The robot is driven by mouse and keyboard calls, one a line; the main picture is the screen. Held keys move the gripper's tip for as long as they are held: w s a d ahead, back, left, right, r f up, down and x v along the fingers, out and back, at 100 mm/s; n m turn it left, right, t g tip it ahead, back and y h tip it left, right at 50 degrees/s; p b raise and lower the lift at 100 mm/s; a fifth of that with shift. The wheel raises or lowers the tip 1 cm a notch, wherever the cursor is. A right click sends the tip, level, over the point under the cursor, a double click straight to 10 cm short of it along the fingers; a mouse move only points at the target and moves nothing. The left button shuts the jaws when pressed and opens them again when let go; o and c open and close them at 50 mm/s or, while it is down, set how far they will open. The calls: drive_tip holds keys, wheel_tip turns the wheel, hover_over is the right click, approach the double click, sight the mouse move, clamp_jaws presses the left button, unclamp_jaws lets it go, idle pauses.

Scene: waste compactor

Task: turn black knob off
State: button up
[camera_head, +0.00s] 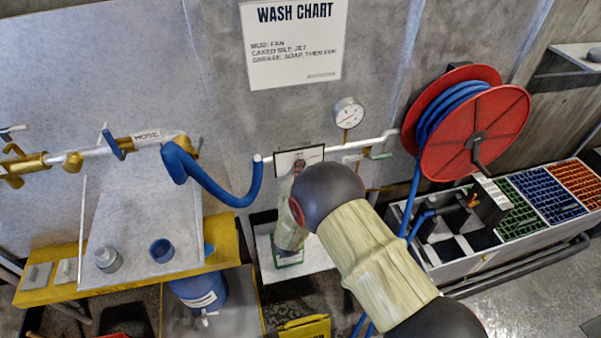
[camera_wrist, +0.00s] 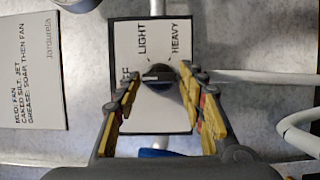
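The black knob (camera_wrist: 157,75) sits on a white plate (camera_wrist: 138,38) in the wrist view. The plate reads LIGHT and HEAVY, and a third label at the left is partly covered, with "FF" showing. The knob looks elongated sideways with a pale mark on it; its exact setting is hard to tell. My gripper (camera_wrist: 158,82) is open, with one yellow-padded finger on each side of the knob and gaps between. In the head view the plate (camera_head: 286,158) is on the wall pipe, and my arm hides most of the gripper and the knob.
A wash chart (camera_head: 294,42) hangs above, a pressure gauge (camera_head: 348,113) and red hose reel (camera_head: 475,134) are to the right. A blue hose (camera_head: 236,198) hangs left of the plate. A white pipe (camera_wrist: 262,77) runs right of the plate in the wrist view.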

drive_tip(key=shift+o, duration=1.2)
drive_tip(key=shift+d, duration=0.1)
drive_tip(key=s+a, duration=0.2)
drive_tip(key=s, duration=0.9)
drive_tip(key=shift+s+a, duration=0.15)
drive_tip(key=shift+s, duration=0.25)
